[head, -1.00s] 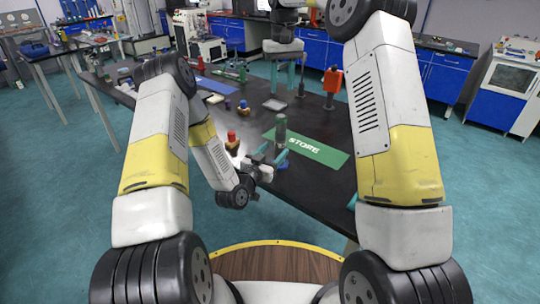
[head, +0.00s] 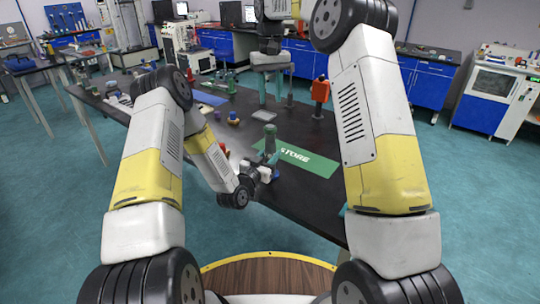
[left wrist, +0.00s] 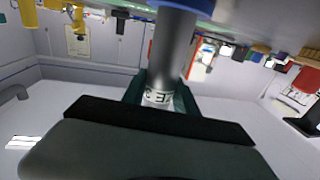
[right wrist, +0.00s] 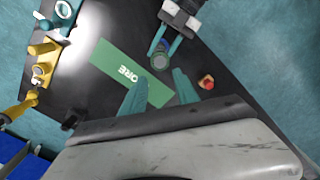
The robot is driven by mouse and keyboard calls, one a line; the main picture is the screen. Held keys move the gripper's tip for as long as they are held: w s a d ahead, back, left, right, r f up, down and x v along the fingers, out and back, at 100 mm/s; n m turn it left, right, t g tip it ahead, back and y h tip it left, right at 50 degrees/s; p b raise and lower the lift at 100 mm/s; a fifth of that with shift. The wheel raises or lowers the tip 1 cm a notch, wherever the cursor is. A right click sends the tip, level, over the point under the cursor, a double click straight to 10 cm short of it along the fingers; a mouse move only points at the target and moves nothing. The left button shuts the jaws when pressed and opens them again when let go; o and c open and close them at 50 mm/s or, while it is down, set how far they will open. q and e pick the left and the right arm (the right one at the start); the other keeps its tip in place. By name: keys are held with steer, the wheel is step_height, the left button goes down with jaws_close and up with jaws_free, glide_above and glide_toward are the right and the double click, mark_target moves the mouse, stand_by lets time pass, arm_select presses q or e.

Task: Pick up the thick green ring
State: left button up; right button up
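In the head view only a sliver of teal (head: 343,210) shows there beside my right arm. My left gripper (head: 268,160) is at the table's near side, its teal fingers around an upright grey-green cylinder (head: 270,140), seemingly closed on it. The cylinder also fills the middle of the left wrist view (left wrist: 172,60). My right gripper (head: 272,75) points down over the far part of the table. Its fingers (right wrist: 160,88) are apart and empty, well away from the ring.
A green STORE mat (head: 310,161) lies beside the cylinder. Yellow fixtures (right wrist: 42,50) stand along the table edge near the ring. A red-topped button (right wrist: 206,82) stands on the other side of the cylinder.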

steer(key=o, duration=0.3)
steer(key=shift+r, duration=0.1)
steer(key=shift+o, duration=1.4)
steer(key=shift+s+d+r, duration=0.3)
steer(key=shift+r, duration=0.15)
glide_above(270, 126)
steer(key=f, duration=0.6)
steer(key=shift+s+d+f, duration=0.3)
steer(key=shift+s+d, duration=0.05)
steer(key=shift+d, duration=0.05)
steer(key=shift+w+a+f, duration=0.1)
steer(key=shift+f, duration=0.75)
steer(key=shift+w+a+f, duration=0.15)
steer(key=shift+f, duration=0.75)
steer(key=shift+w+a+f, duration=0.1)
steer(key=shift+f, duration=0.75)
